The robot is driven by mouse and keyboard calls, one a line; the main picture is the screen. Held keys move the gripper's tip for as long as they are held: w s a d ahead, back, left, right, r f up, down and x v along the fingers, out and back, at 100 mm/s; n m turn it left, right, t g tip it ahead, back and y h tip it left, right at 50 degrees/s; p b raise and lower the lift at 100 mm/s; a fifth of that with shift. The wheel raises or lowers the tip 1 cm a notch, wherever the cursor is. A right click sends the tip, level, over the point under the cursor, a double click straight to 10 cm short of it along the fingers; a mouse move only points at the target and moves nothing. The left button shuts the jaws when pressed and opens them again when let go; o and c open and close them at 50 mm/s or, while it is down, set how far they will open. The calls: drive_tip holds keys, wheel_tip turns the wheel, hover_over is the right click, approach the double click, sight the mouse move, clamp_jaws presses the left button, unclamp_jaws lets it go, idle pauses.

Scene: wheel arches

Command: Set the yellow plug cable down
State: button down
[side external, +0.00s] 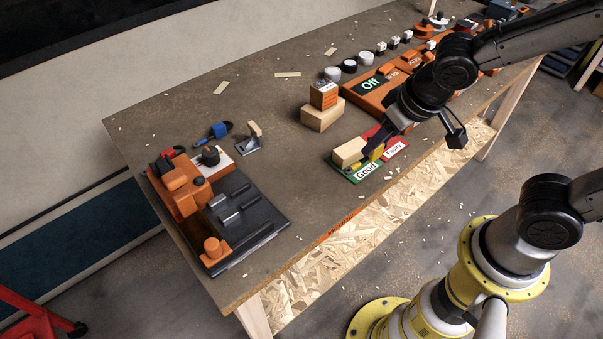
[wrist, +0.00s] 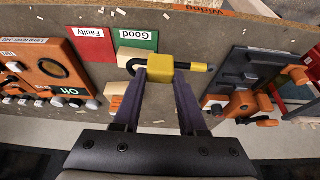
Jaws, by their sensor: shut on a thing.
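The yellow plug cable (wrist: 158,66) is held between the fingertips of my gripper (wrist: 160,78) in the wrist view. It has a yellow block body, a black cable loop to the left and a black-and-yellow end to the right. In the side view the yellow plug (side external: 377,153) shows beside a wooden block, at the green "Good" panel (side external: 366,171), with my gripper (side external: 373,148) on it. I cannot tell whether it touches the panel. The green panel (wrist: 140,38) and the red "Faulty" panel (wrist: 90,38) lie side by side.
A wooden block (side external: 349,152) rests at the green panel. Another block (side external: 321,116) carries an orange-marked cube (side external: 323,95). The orange "Off" box (side external: 370,86) stands behind. The middle table is clear.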

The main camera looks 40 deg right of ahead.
drive_tip(key=shift+w+a+r, duration=0.2)
drive_tip(key=shift+a, duration=0.05)
drive_tip(key=w+a+f, duration=0.1)
drive_tip(key=w+f, duration=0.2)
drive_tip(key=w, duration=0.1)
drive_tip(key=w+a+f, duration=0.1)
drive_tip(key=w+f, duration=0.2)
drive_tip(key=w, duration=0.1)
drive_tip(key=w+a+f, duration=0.1)
drive_tip(key=w+f, duration=0.2)
drive_tip(key=w, duration=0.1)
drive_tip(key=shift+w, duration=0.3)
drive_tip(key=shift+w+a+f, duration=0.1)
drive_tip(key=shift+w+f, duration=0.05)
drive_tip(key=shift+f, duration=0.05)
drive_tip(key=shift+w+f, duration=0.15)
drive_tip(key=shift+f, duration=1.5)
drive_tip(key=shift+f, duration=0.15)
drive_tip(key=shift+c, duration=2.3)
unclamp_jaws()
